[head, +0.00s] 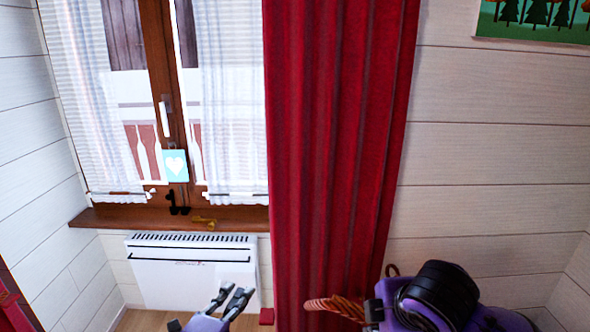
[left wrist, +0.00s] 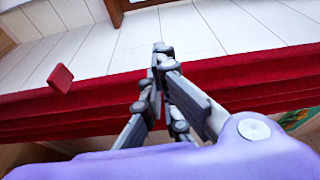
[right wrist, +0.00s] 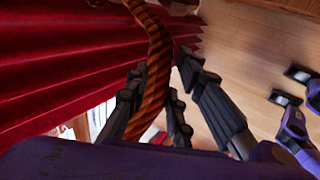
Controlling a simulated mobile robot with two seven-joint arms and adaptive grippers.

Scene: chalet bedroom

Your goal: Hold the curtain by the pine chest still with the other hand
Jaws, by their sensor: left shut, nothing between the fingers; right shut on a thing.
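The red curtain (head: 335,130) hangs in long folds right of the window. It crosses the left wrist view (left wrist: 260,82) behind the fingers and fills the left of the right wrist view (right wrist: 60,60). My left gripper (head: 240,296) is shut and empty, low and left of the curtain; I cannot tell whether it touches the cloth. Its fingertips meet in the left wrist view (left wrist: 160,55). My right gripper (right wrist: 160,85) is shut on a twisted orange-brown rope (right wrist: 157,50), beside the curtain. The rope (head: 335,306) crosses the curtain's lower part in the head view. No pine chest shows.
A white heater (head: 190,270) sits under the wooden sill (head: 115,216). A small red block (left wrist: 60,78) shows near the curtain.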

